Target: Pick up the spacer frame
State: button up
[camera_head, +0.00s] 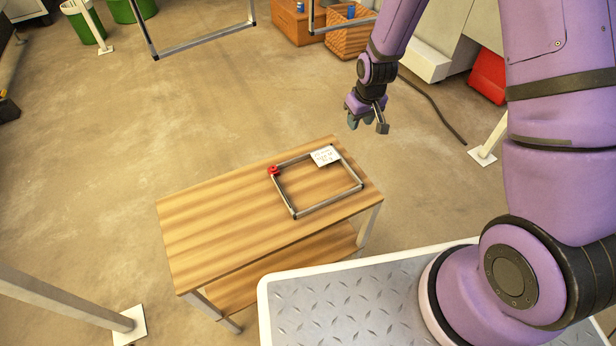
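The spacer frame (327,204) is a grey metal rectangle with dark corners, lying flat on the right part of a wooden table (215,232). A red piece (273,170) sits at its far left corner. A white label with writing (325,156) lies at its far side. My gripper (367,124) hangs in the air beyond and to the right of the table, apart from the frame. Its fingers seem spread with nothing between them, though they are small in this view.
Larger metal frames (208,40) hang at the back. Wooden crates (349,38), a red container (488,75) and green bins (83,27) stand on the floor behind. White posts (68,302) stand around. My base platform is close to the table's near right. The table's left half is clear.

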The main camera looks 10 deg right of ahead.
send_near(346, 163)
jog(key=shift+w+a+f, duration=0.1)
jog(key=shift+w+f, duration=0.1)
jog(key=shift+f, duration=1.35)
jog(key=shift+w+f, duration=0.2)
jog(key=shift+f, duration=1.35)
jog(key=shift+w+a+f, duration=0.1)
jog(key=shift+w+f, duration=0.15)
jog(key=shift+f, duration=1.3)
grip_shut()
